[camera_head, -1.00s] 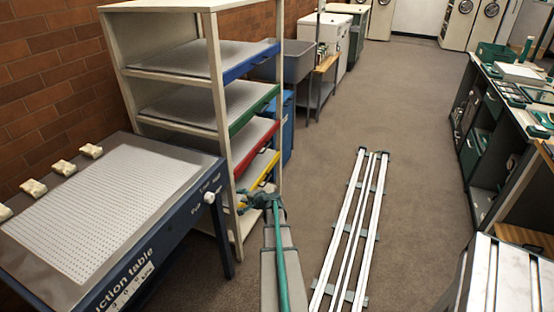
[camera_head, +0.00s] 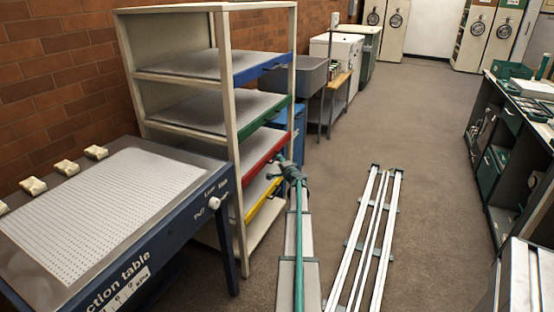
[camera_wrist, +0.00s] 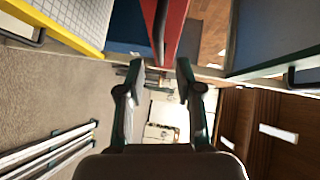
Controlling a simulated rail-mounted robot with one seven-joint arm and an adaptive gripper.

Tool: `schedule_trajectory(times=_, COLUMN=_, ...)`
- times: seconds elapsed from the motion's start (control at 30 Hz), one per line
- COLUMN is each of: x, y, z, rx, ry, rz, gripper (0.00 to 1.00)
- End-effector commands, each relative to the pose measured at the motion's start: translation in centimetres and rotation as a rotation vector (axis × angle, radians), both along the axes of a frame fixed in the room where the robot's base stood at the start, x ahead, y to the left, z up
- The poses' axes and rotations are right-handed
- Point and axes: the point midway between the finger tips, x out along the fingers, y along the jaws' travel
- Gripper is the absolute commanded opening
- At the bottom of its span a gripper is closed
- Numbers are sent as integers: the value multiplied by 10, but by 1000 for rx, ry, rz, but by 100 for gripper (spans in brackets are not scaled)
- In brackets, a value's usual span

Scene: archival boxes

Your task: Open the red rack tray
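The rack (camera_head: 229,130) holds blue-, green-, red- and yellow-fronted trays, one above another. The red rack tray (camera_head: 262,158) is third from the top, between the green and yellow ones, and looks pushed in. My gripper (camera_head: 284,164) is at the far end of its red front. In the wrist view, my gripper (camera_wrist: 160,65) has its two fingers spread with nothing between them. The red tray front (camera_wrist: 174,28) and its dark handle (camera_wrist: 159,30) are just beyond the fingertips. I cannot see contact.
The yellow tray (camera_head: 263,199) is just below and the green tray (camera_head: 264,126) just above. A suction table (camera_head: 195,235) stands left of the rack. Floor rails (camera_head: 350,275) lie to the right. A blue bin (camera_head: 298,128) stands behind the rack. The floor between the rails and right-hand counter is clear.

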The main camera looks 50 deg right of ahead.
Motion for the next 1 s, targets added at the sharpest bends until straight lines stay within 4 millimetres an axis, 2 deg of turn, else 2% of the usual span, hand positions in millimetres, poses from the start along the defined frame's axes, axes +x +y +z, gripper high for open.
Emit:
schedule_trajectory(times=0.1, x=20, y=-15, z=-4, rx=0, ry=0, rz=1, gripper=35)
schedule_trajectory(times=0.3, x=40, y=-27, z=-7, rx=0, ry=0, rz=1, gripper=35)
schedule_trajectory(times=0.67, x=44, y=-29, z=-8, rx=0, ry=0, rz=1, gripper=35)
schedule_trajectory(times=0.87, x=44, y=-29, z=-8, rx=0, ry=0, rz=1, gripper=2)
schedule_trajectory(times=1.0, x=44, y=-29, z=-8, rx=0, ry=0, rz=1, gripper=0)
